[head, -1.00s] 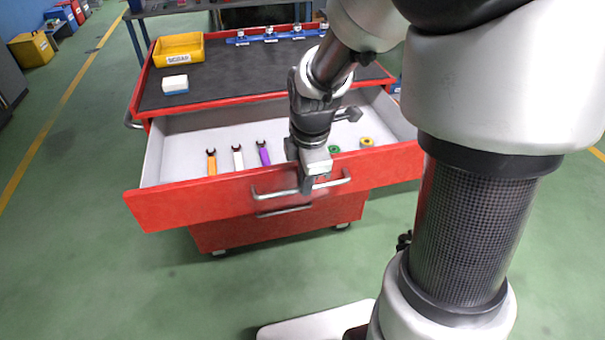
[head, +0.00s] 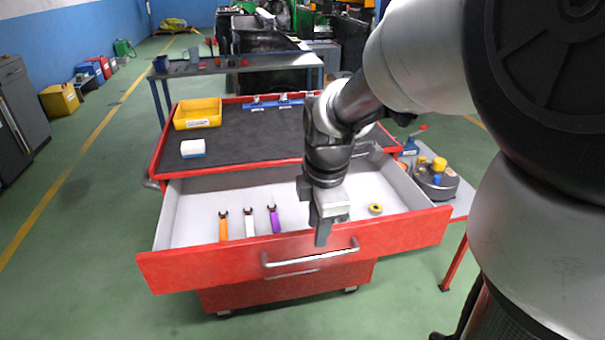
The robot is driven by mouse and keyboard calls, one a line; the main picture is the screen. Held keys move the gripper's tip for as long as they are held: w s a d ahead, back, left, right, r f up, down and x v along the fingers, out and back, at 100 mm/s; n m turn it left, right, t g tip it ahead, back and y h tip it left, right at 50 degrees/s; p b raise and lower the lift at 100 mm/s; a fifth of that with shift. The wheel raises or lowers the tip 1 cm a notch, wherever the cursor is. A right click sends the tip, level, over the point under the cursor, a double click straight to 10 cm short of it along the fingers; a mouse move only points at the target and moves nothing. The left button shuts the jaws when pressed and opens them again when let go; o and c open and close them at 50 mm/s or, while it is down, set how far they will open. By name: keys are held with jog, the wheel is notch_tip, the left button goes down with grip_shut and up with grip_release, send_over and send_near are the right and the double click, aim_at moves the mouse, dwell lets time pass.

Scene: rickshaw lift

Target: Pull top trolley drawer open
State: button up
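The red trolley's top drawer (head: 190,268) stands pulled well out, its pale inside showing. Its silver bar handle (head: 295,260) runs across the red front. My gripper (head: 323,238) points down at the drawer front, its visible fingertip ending just above the handle bar in the picture. The handle bar shows uncovered below it. One finger hides the other, so I cannot tell whether the gripper is open or shut.
A lower drawer handle (head: 292,273) shows beneath.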

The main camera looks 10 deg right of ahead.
notch_tip(320, 180, up, 8)
jog(key=s+p, duration=0.1)
jog(key=shift+s+p, duration=0.25)
jog(key=shift+p, duration=0.05)
jog(key=s+r+m+t, duration=0.4)
jog(key=s+m, duration=0.8)
jog(key=m, duration=0.6)
notch_tip(320, 180, up, 18)
jog(key=p, duration=1.8)
jog(key=shift+f+g, duration=0.15)
jog(key=shift+g, duration=0.15)
jog(key=shift+w, duration=0.1)
